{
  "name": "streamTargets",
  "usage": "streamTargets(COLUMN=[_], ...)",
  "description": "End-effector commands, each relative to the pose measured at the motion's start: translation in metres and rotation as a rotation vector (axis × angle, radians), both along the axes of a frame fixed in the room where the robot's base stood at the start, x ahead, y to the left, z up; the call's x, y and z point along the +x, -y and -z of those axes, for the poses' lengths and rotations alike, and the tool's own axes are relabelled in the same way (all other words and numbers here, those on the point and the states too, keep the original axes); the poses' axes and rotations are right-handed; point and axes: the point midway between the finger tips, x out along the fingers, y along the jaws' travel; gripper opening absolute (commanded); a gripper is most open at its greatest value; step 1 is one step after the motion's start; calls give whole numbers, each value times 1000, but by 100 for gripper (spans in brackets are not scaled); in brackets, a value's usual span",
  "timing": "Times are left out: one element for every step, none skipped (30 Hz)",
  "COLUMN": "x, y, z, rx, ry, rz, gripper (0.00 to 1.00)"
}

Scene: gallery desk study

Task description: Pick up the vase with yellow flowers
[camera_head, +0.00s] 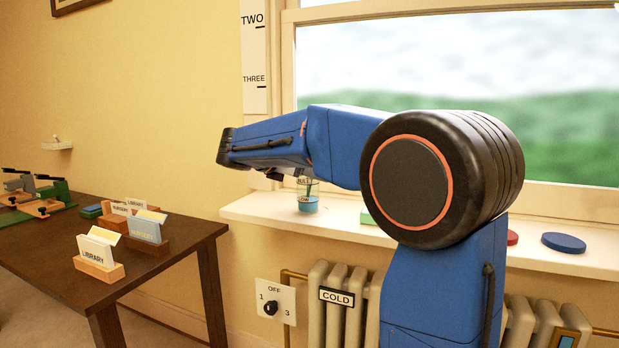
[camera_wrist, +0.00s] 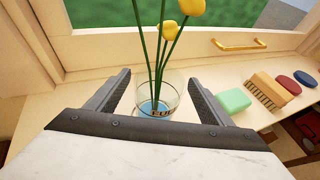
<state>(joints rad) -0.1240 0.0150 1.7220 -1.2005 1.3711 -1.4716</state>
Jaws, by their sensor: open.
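The vase (camera_wrist: 158,98) is a clear glass with blue at its base and dark lettering, and it stands on the window sill. Yellow flowers (camera_wrist: 171,30) on green stems rise from it, partly cut off by the top of the wrist view. In the head view the vase (camera_head: 307,196) shows below my forearm, and its flowers are hidden behind my arm. My gripper (camera_wrist: 158,95) is open in the wrist view, with one finger on each side of the vase. I cannot tell whether either finger touches the glass.
On the sill (camera_head: 262,215), right of the vase, are a green block (camera_wrist: 233,101), a brush (camera_wrist: 268,90), a red disc (camera_wrist: 290,84) and a blue disc (camera_head: 563,243). A radiator (camera_head: 335,318) stands below. A table (camera_head: 195,240) with card holders is at the left.

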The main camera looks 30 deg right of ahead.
Motion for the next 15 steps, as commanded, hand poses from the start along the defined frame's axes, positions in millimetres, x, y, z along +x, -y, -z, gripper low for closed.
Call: streamTargets(x=[0, 0, 1, 1, 2, 3, 4, 4, 5, 7, 8, 9, 10, 11, 12], y=[2, 2, 4, 5, 7, 10, 13, 16, 21, 25, 28, 34, 37, 40, 43], z=[1, 1, 2, 2, 3, 5, 6, 8, 10, 12, 14, 16, 18, 19, 20], rx=[0, 0, 0, 0, 0, 0, 0, 1, 1, 1, 1, 0, -1, -1, 0], ry=[0, 0, 0, 0, 0, 0, 0, -1, -1, -1, -2, -2, -2, -2, -2], rz=[1, 1, 1, 1, 1, 1, 1, 2, 3, 3, 1, 2, 2, 2, 1], gripper=[74, 74, 74, 74, 74, 74, 74, 74, 74, 74, 74, 74, 74, 74, 74])
